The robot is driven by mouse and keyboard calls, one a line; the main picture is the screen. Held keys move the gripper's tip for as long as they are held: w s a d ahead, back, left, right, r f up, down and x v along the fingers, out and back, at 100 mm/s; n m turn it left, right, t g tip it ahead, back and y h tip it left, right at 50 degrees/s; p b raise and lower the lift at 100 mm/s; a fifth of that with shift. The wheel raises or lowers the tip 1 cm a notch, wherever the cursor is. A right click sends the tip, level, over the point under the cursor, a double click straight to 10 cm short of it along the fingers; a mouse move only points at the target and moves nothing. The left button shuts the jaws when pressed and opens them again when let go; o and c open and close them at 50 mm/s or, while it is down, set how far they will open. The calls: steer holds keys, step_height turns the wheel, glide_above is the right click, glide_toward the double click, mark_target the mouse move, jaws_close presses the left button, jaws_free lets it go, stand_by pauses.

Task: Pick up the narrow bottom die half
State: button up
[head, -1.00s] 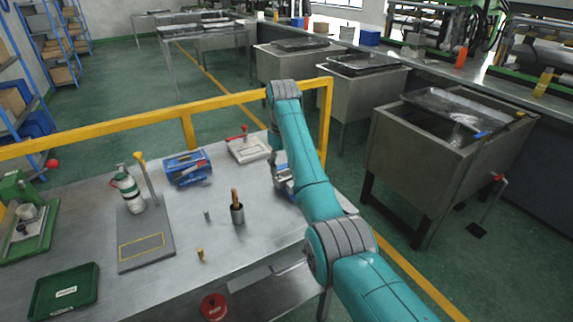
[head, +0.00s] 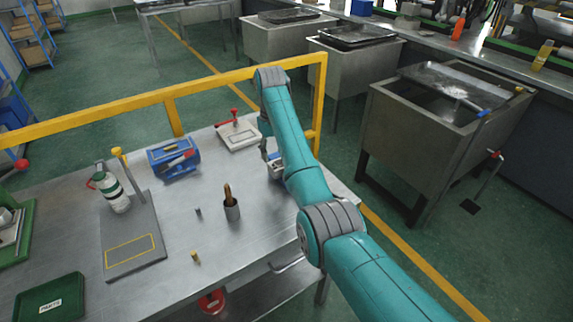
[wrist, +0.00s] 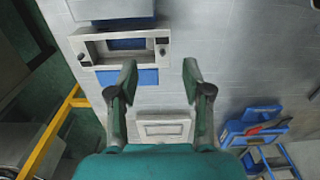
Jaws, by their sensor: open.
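In the wrist view my gripper (wrist: 160,75) is open, with two dark green fingers spread apart and nothing between them. A grey metal block (wrist: 148,60) with a rectangular recess and dark round features at its ends lies ahead and left of the fingertips, on or beside a blue piece. It looks like a die half, but I cannot tell for sure that it is the narrow bottom one. Another grey block (wrist: 110,8) is cut by the top edge. In the head view my arm mostly hides this spot; a small grey-blue part (head: 274,165) shows beside it.
A yellow rail (head: 215,84) runs behind.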

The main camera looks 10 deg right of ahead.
mark_target(273, 163)
step_height(273, 163, down, 5)
steer(key=shift+s+a+r, duration=0.1)
steer(key=shift+s+a, duration=0.05)
jaws_close()
